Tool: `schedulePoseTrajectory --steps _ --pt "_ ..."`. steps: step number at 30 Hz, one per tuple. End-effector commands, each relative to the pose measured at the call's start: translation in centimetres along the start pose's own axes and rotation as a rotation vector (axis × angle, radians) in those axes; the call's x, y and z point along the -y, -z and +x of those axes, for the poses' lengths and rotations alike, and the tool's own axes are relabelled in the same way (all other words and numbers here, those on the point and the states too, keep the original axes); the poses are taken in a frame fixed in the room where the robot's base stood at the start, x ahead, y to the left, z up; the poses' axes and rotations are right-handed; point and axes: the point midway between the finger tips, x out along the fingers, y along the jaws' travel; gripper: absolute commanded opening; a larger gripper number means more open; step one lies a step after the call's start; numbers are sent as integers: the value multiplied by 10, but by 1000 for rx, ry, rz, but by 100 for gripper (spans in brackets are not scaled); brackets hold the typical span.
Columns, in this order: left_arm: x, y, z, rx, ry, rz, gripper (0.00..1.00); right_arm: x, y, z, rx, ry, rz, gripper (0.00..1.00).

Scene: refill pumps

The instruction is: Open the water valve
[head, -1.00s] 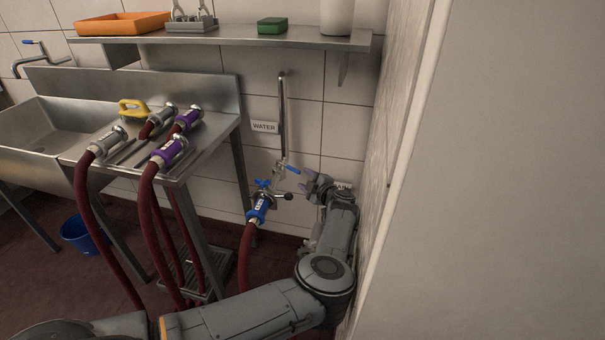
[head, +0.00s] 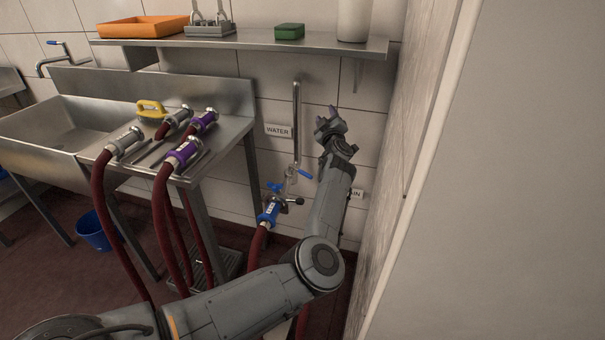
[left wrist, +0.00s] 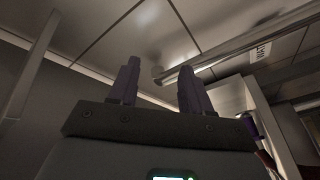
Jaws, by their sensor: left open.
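The water pipe (head: 296,125) runs down the tiled wall beside the WATER sign (head: 277,131). The water valve with a blue lever (head: 305,174) sits at its lower end; the lever slants down to the right. A blue coupling (head: 268,211) on a dark red hose hangs just below the valve. My left gripper (head: 328,119) is open and empty, above and to the right of the lever, apart from it. In the left wrist view its two fingers (left wrist: 158,88) stand apart with wall behind them. The valve cannot be made out there. My right gripper is not in view.
A metal shelf (head: 230,42) with an orange tray (head: 147,25) and green sponge (head: 289,32) is above. A steel sink table (head: 222,140) carrying hoses stands left. A side wall (head: 408,150) closes off the right.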

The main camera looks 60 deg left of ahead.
Motion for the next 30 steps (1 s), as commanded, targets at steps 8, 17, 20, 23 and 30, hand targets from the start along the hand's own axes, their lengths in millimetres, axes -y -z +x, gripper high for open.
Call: schedulePoseTrajectory --steps 8,17,20,23,30 --pt "-132 29 8 154 -370 492 48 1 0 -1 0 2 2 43" --pt "-162 -29 -36 373 -526 1171 48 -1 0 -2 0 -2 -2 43" --pt "-147 -50 -48 438 -521 1363 48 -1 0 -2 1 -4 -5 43" --pt "-125 -67 -58 495 -497 1539 48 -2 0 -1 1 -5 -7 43" --pt "-46 -102 -78 623 -367 1967 48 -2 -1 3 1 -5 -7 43"
